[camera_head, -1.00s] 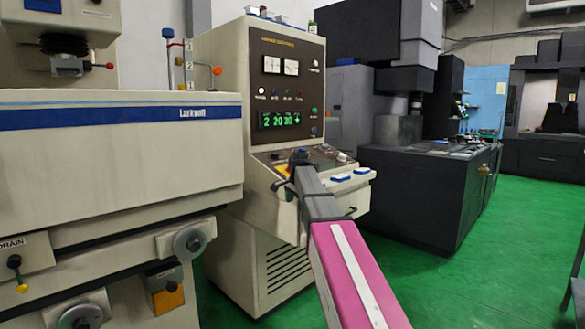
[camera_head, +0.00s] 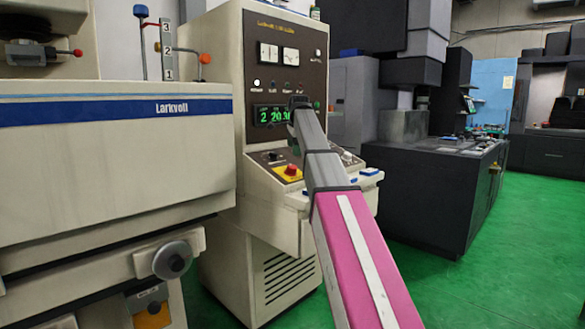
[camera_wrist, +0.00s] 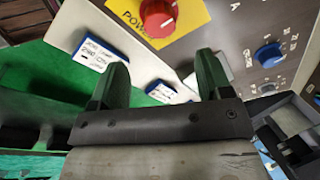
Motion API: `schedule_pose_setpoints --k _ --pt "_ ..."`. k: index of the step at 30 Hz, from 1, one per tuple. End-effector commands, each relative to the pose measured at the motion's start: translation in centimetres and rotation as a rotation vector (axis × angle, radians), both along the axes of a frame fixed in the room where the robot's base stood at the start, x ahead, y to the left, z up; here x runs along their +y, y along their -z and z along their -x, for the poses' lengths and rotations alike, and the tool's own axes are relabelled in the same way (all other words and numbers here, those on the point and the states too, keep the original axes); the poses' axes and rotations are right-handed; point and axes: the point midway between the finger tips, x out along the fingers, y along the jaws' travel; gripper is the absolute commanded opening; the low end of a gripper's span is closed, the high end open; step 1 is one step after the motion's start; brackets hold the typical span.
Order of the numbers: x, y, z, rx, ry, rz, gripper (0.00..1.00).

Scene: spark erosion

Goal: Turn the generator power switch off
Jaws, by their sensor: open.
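The generator cabinet (camera_head: 226,100) is beige with a dark upper panel and a sloped control panel. The power switch (camera_head: 288,172) is a red knob on a yellow plate on that slope. In the wrist view the red knob (camera_wrist: 158,15) is at the top edge, partly cut off, on its plate reading "POWER". My gripper (camera_head: 298,103) appears in front of the green digit display, above the switch in the picture. In the wrist view my gripper (camera_wrist: 162,72) has its two dark fingers apart with nothing between them. The knob lies beyond the fingertips, not touched. Which way it is turned is unclear.
A blue dial (camera_wrist: 268,52) sits right of the switch. Blue-edged labelled pieces (camera_wrist: 102,52) lie along the panel's front edge. The beige machine (camera_head: 90,160) stands close on the left, a dark machine (camera_head: 425,190) on the right. Green floor (camera_head: 510,260) is free at right.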

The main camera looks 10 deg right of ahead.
Motion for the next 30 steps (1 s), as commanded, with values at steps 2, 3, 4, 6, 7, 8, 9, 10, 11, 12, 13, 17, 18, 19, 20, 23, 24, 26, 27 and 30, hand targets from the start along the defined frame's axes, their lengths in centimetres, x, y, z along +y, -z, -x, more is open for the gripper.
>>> schedule_pose_setpoints --k 2,3,4,6,7,8,9,10,11,12,13,17,18,19,20,23,24,26,27,30 --pt "0.0 1.2 -0.3 0.001 0.0 0.0 0.72" --pt "0.1 1.8 -0.5 0.002 -0.001 0.001 0.72" --pt "0.1 2.2 -0.6 0.002 -0.001 0.001 0.72" --pt "0.1 3.5 -1.0 0.002 -0.001 0.001 0.72" --pt "0.2 4.0 -1.2 0.002 -0.001 0.001 0.72" --pt "0.2 4.5 -1.3 0.002 -0.001 0.001 0.72" --pt "0.2 5.2 -1.6 0.002 -0.001 0.001 0.72" --pt "0.2 5.7 -1.7 0.002 -0.001 0.001 0.72" --pt "0.2 6.2 -1.9 0.002 -0.001 0.001 0.72" --pt "0.3 6.8 -2.1 0.002 -0.001 0.001 0.72" --pt "0.3 7.2 -2.2 0.002 -0.001 0.001 0.72" --pt "0.3 8.6 -2.7 0.001 -0.001 0.0 0.72" --pt "0.4 8.9 -2.8 0.001 -0.001 0.0 0.72" --pt "0.4 9.1 -2.9 0.0 -0.001 0.0 0.72" --pt "0.4 9.2 -2.9 0.0 -0.001 0.0 0.72" --pt "0.4 9.5 -3.0 0.0 -0.002 0.002 0.72" --pt "0.4 9.5 -3.0 0.0 -0.002 0.002 0.72" --pt "0.4 9.5 -3.0 0.0 -0.002 0.002 0.72" --pt "0.4 9.5 -3.0 0.0 -0.002 0.001 0.72" --pt "0.4 9.5 -3.0 0.0 -0.002 0.001 0.72"
